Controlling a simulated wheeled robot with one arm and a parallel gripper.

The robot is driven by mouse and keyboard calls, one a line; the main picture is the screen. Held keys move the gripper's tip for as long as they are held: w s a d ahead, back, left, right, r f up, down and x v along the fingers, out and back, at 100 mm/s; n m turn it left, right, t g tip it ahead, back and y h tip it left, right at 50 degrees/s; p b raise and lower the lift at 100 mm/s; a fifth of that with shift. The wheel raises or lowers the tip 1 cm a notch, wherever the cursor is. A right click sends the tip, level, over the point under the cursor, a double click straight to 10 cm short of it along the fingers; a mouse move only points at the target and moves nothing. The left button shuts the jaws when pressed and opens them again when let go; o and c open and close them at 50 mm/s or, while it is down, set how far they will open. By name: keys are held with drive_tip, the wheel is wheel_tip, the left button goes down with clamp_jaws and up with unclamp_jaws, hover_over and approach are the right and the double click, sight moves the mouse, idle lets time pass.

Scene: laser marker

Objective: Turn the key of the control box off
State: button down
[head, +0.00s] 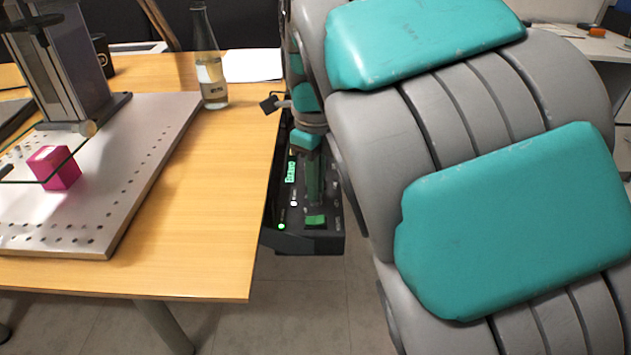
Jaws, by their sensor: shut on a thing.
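The black control box (328,236) sits at the right edge of the wooden table. Its top panel shows a lit green light at the front left, a green lit display and a green part near the front. My gripper (304,146) is over the far part of the panel, at the lower end of my grey and teal arm. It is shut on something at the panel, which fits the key. The key itself is hidden by my gripper, so its turn angle cannot be seen.
The wooden table (190,235) holds a metal perforated plate (130,180) with a pink cube (55,168) under the marker's column (75,65). A glass bottle (212,80) and a white paper (252,65) stand and lie behind. My arm fills the right side.

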drive_tip(key=n, duration=0.4)
drive_tip(key=shift+n, duration=0.3)
drive_tip(key=n, duration=0.3)
drive_tip(key=shift+n, duration=0.4)
drive_tip(key=n, duration=0.3)
drive_tip(key=shift+n+b, duration=0.4)
drive_tip(key=shift+n, duration=1.6)
drive_tip(key=c, duration=1)
unclamp_jaws()
drive_tip(key=shift+r, duration=3.95)
